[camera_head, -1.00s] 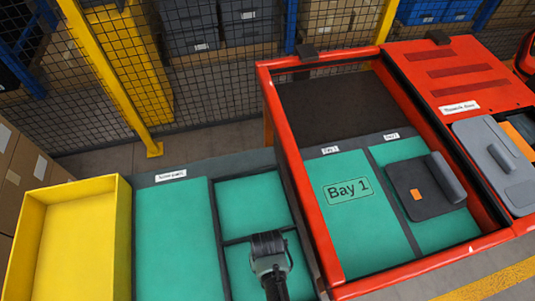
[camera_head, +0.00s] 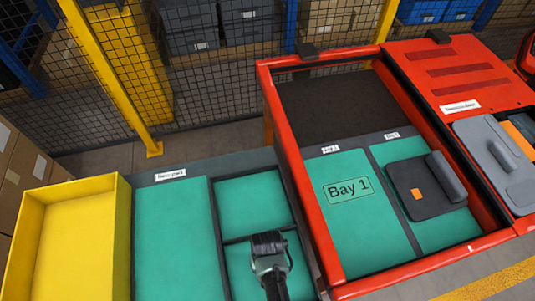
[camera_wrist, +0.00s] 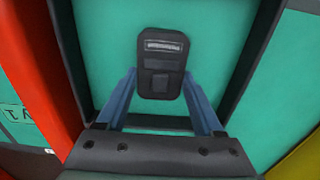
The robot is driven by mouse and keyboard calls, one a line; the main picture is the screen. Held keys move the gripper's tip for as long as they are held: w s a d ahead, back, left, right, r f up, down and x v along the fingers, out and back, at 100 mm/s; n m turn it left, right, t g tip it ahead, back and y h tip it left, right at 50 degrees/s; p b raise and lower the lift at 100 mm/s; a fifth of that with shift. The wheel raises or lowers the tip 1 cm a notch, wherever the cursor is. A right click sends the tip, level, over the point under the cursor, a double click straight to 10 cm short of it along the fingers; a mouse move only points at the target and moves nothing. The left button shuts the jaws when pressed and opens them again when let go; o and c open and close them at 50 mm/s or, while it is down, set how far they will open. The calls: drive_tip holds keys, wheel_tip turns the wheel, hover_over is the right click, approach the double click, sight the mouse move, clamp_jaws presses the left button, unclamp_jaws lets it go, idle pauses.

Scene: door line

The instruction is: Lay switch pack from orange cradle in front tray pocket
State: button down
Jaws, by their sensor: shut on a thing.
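My gripper (camera_wrist: 160,88) is shut on the switch pack (camera_wrist: 160,65), a small dark grey block with a pale strip, held between two blue fingers. In the wrist view it is over the green floor of a dark-walled tray pocket (camera_wrist: 215,40). I cannot tell whether the pack touches that floor. In the head view my gripper (camera_head: 269,255) is over the front pocket (camera_head: 240,278) of the small two-pocket section, and the pack cannot be made out there. The back pocket (camera_head: 252,202) is empty. I cannot make out the orange cradle for certain.
A red-framed box (camera_head: 318,215) with an empty Bay 1 (camera_head: 350,240) stands just right of the pocket. The bay beside it holds a dark case (camera_head: 425,190) with an orange tag. A wide empty green panel (camera_head: 172,240) and a yellow bin (camera_head: 120,240) lie left.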

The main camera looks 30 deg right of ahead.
drive_tip(key=shift+f, duration=0.2)
unclamp_jaws()
drive_tip(key=shift+r, duration=0.1)
wheel_tip(320, 180, up, 13)
idle(0.5)
